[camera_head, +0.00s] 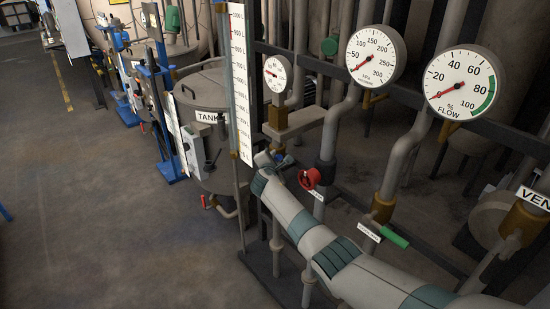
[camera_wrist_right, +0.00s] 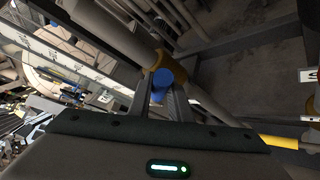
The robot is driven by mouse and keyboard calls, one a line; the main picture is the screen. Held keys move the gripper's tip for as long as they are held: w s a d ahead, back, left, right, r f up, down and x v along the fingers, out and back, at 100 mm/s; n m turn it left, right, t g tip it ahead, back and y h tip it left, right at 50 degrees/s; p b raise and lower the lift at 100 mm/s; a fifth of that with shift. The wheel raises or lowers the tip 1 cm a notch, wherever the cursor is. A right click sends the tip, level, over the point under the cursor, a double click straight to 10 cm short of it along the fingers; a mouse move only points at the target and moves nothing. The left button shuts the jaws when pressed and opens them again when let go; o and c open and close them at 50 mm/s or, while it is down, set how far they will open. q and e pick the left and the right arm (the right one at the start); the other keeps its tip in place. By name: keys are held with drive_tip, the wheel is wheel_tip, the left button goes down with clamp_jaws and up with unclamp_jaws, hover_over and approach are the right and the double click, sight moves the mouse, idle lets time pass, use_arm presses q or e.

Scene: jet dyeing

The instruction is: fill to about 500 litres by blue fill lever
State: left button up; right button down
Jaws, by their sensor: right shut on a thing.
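The blue fill lever (camera_wrist_right: 162,77) sits on a brass fitting in the right wrist view. In the head view only a small bit of blue (camera_head: 281,159) shows by my gripper. My right gripper (camera_head: 276,160) is shut on the lever; its fingers (camera_wrist_right: 164,100) reach the blue handle in the wrist view. A tall level scale (camera_head: 240,85) marked in litres, with 1000 L at its top, stands just behind. The liquid level is too small to read. The flow dial (camera_head: 460,85) has its needle near zero. My left gripper is not in view.
Two more dials (camera_head: 376,55) (camera_head: 276,75) stand above. A grey tank (camera_head: 205,95) is behind. Open floor (camera_head: 90,220) lies at left.

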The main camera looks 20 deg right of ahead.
drive_tip(key=c, duration=1.6)
unclamp_jaws()
drive_tip(key=shift+c, duration=0.2)
drive_tip(key=shift+s+a, duration=0.1)
drive_tip(key=shift+s, duration=0.05)
drive_tip(key=b+v, duration=0.2)
drive_tip(key=v, duration=1.5)
drive_tip(key=shift+r, duration=0.15)
